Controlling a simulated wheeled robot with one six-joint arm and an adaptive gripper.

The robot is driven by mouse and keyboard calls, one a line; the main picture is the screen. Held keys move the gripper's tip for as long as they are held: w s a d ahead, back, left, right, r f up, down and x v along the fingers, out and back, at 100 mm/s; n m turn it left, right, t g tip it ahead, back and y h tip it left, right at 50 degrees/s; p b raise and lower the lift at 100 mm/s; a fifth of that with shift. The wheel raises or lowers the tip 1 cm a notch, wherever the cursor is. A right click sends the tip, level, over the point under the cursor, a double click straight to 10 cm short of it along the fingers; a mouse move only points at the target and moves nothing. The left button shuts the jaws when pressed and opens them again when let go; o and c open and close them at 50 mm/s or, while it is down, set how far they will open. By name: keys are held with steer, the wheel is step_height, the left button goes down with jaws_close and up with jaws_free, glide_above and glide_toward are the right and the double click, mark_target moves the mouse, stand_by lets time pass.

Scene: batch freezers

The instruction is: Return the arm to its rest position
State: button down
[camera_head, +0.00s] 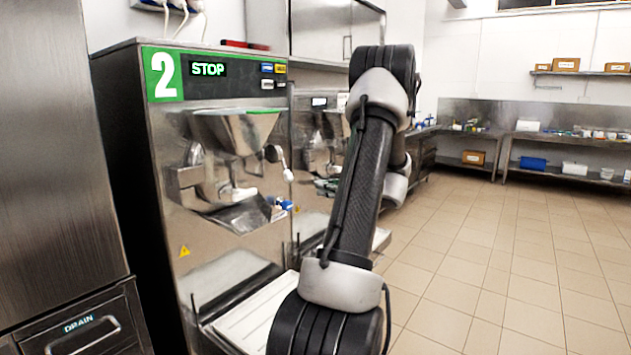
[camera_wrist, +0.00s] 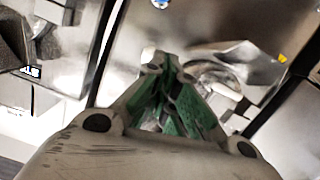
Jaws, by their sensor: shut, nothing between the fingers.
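My arm rises across the middle of the head view, bent at the elbow, beside the batch freezer marked 2 (camera_head: 215,255). My gripper (camera_wrist: 160,62) shows in the wrist view with its green-padded fingers brought together and nothing between them. Beyond the fingertips, the wrist view shows shiny metal machine parts (camera_wrist: 240,75). I cannot tell how far they are from the fingers.
Freezer 2 has a display (camera_head: 208,69) reading STOP, a steel hopper (camera_head: 235,130) and a front tray (camera_head: 250,318). A steel cabinet with a DRAIN drawer (camera_head: 80,330) stands at the left. Tiled floor (camera_head: 500,270) is clear at right, with shelves (camera_head: 570,177) behind.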

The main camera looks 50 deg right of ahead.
steer(key=shift+s+f, duration=0.2)
steer(key=shift+s, duration=0.1)
stand_by(0.4)
